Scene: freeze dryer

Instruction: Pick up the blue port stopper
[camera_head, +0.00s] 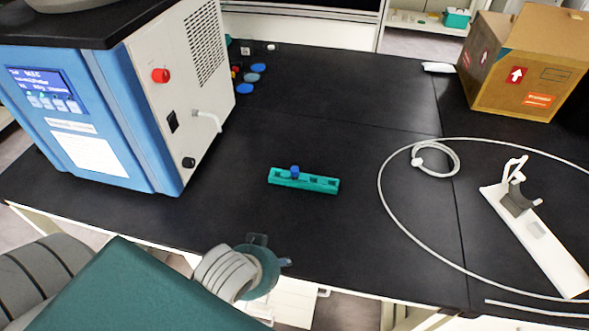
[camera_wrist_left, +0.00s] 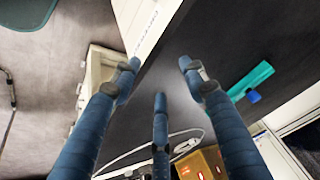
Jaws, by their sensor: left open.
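The blue port stopper (camera_head: 295,171) stands upright in the left part of a small teal rack (camera_head: 318,184) on the black bench. In the left wrist view the blue stopper (camera_wrist_left: 253,97) shows at the right, on the teal rack (camera_wrist_left: 262,72). My left gripper (camera_head: 270,264) is at the bench's front edge, nearer to me and a little left of the rack, apart from it. Its blue fingers (camera_wrist_left: 160,75) are spread with nothing between them. My right gripper is in neither view.
The blue and white freeze dryer (camera_head: 125,120) stands at the left of the bench. Several small coloured caps (camera_head: 252,77) lie behind it. A looped white tube (camera_head: 385,215), a white stand (camera_head: 537,240) and a cardboard box (camera_head: 520,75) are at the right. The bench around the rack is clear.

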